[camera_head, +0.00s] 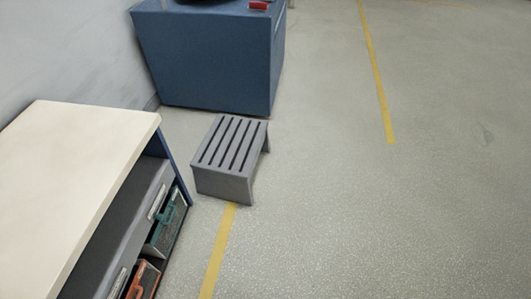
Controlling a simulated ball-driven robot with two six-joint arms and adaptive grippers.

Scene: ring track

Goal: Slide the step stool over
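A grey step stool (229,156) with dark slots along its top stands upright on the floor, left of the picture's middle. It sits in front of a blue cabinet and to the right of a shelf unit. Its near end is at the top of a yellow floor line, which shows from there down to the picture's bottom edge. Neither of my grippers shows in the head view.
The blue cabinet (205,62) stands behind the stool, with a small red object (259,5) on top. The cream-topped shelf unit (75,165) holds a teal bin (167,225) and an orange-red bin (142,281). Another yellow line (376,70) crosses the open floor at right.

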